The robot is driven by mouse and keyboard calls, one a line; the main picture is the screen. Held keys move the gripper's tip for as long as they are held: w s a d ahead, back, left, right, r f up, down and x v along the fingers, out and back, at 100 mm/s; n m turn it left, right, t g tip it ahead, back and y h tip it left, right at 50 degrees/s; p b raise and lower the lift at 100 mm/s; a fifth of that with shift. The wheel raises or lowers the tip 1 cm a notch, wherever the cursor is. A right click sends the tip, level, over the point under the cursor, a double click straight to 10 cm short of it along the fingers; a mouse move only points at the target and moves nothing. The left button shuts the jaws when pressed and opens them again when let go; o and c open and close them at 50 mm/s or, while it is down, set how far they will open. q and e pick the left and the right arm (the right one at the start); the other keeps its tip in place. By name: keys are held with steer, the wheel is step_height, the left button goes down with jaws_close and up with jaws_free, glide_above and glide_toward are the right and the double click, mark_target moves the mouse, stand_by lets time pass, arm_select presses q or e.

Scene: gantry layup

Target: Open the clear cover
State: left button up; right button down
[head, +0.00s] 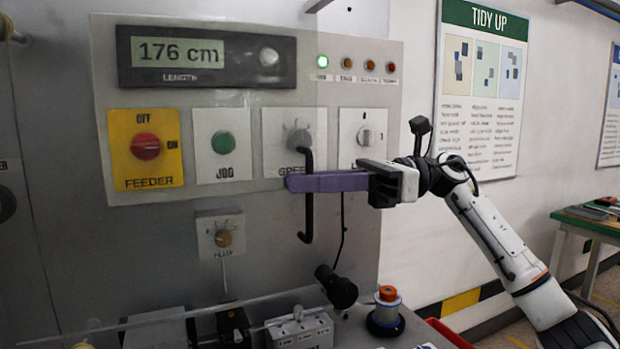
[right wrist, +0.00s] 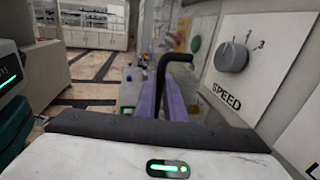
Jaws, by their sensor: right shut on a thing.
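The clear cover (head: 200,312) is a see-through sheet in front of the control panel in the head view; its pale lower edge slants across the bottom left. Its other edges are hard to make out, so I cannot tell how far it stands from the panel. A black bar handle (head: 306,222) stands upright in front of the panel. My right gripper (head: 300,183), with purple fingers, reaches in from the right and is shut on this handle at mid-height. In the right wrist view the handle's bent top (right wrist: 172,63) rises above the purple fingers (right wrist: 172,97). My left gripper is out of view.
The panel holds a red feeder switch (head: 146,146), a green jog button (head: 223,143) and a speed knob (head: 299,138) close behind the handle. Below are a black cylinder (head: 337,287), a grey block (head: 300,330) and an orange-topped spool (head: 387,305).

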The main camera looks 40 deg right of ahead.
steer(key=c, duration=2.1)
jaws_free()
steer(key=b+v, duration=0.1)
steer(key=v, duration=0.9)
steer(key=shift+s+d+b, duration=0.1)
steer(key=shift+d+b, duration=0.15)
steer(key=shift+b, duration=0.15)
